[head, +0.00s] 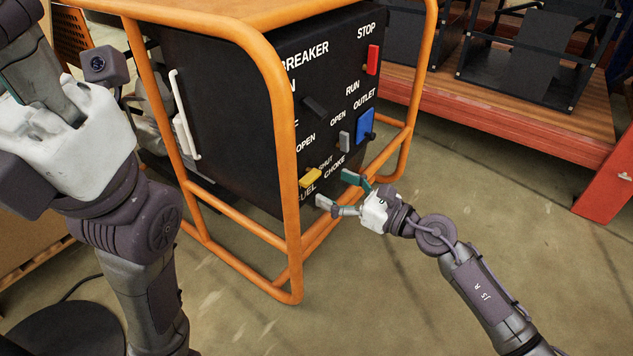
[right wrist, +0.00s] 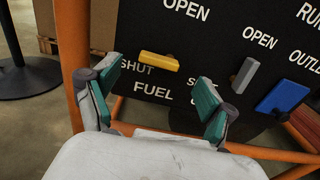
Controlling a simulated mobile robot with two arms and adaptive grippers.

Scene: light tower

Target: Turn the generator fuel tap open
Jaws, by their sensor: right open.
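The fuel tap is a yellow lever (head: 311,178) low on the generator's black panel (head: 225,100), above the word FUEL. In the right wrist view the yellow lever (right wrist: 159,60) lies nearly level, its free end pointing left toward SHUT; OPEN is printed above it. My right gripper (head: 338,190) is open and empty, in front of the panel, just right of and below the lever in the head view. In the right wrist view its teal fingertips (right wrist: 157,85) are spread on either side of the lever, apart from it. My left gripper (head: 75,120) is close to the head camera; its fingers are unclear.
An orange tube frame (head: 283,150) surrounds the generator, with a bar below the panel. A grey choke lever (head: 344,140), a blue outlet (head: 365,124), a black breaker lever (head: 314,106) and a red stop switch (head: 373,60) share the panel.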

